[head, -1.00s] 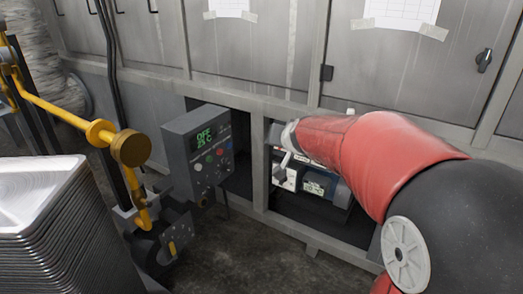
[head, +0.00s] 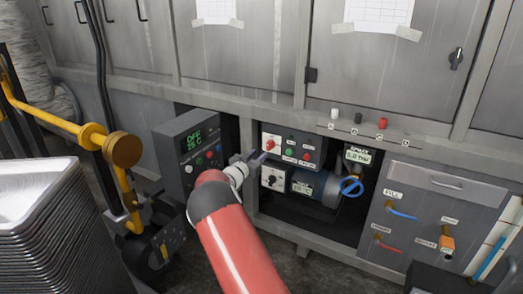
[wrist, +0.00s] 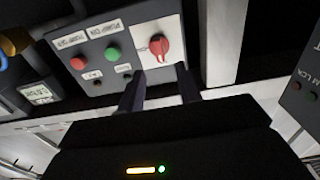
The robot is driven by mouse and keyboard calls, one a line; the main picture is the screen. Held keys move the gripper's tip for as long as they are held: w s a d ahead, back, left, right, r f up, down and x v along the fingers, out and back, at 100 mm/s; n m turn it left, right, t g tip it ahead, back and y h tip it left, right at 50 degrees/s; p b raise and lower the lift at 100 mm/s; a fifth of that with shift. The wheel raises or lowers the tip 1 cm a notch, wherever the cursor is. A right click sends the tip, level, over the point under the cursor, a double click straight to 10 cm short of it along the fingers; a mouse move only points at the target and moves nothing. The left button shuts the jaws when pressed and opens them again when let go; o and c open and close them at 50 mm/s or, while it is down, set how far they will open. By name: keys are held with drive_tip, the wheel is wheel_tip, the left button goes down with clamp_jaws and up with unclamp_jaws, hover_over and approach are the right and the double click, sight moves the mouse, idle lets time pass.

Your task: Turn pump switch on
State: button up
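The pump control box is a grey box (head: 309,151) in the open cabinet bay in the head view. It carries a red rotary switch (head: 270,143) on a white plate, plus a green and a red button. In the wrist view the red switch (wrist: 159,46) is near the top centre, with the green button (wrist: 112,53) and red button (wrist: 78,62) to its left. My gripper (wrist: 160,72) is open, its fingers apart and empty, pointing at the red switch, which appears just beyond the gap between the tips. In the head view my gripper (head: 258,157) is just left of the box.
A grey control panel with an OFF display (head: 190,148) stands close left of my gripper. Below the pump box is a white plate with a black knob (head: 272,179), beside a blue-grey pump (head: 307,185). A tray stack (head: 45,235) and yellow pipe (head: 50,118) are at left.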

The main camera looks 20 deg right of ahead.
sight(268, 147)
drive_tip(key=x, duration=0.7)
drive_tip(key=shift+c, duration=0.3)
drive_tip(key=shift+s, duration=0.1)
clamp_jaws()
